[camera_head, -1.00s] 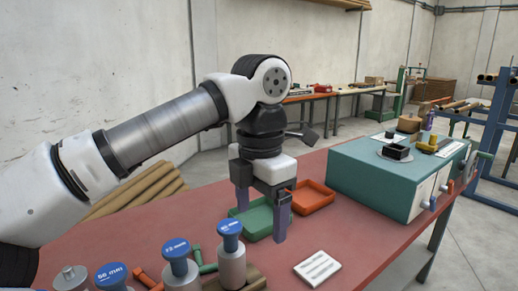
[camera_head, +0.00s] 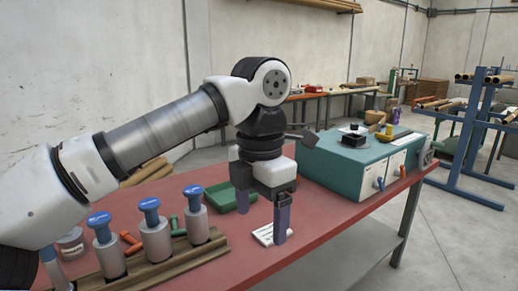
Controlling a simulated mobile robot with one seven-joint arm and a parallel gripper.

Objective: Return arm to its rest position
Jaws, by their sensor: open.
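My gripper (camera_head: 263,217) hangs at the end of my arm, pointing down over the red table (camera_head: 330,215). Its two dark purple fingers are spread apart with nothing between them. One finger stands in front of the white card (camera_head: 262,236). The other finger is just left of it, near the green tray (camera_head: 221,195). Whether the fingertips touch the table I cannot tell. My arm reaches in from the left, bent at the elbow.
Several blue-topped grey cylinders (camera_head: 156,238) stand in a wooden rack (camera_head: 160,265) at the front left. A teal machine box (camera_head: 345,172) sits at the table's right end. Blue racks (camera_head: 475,145) stand on the floor beyond.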

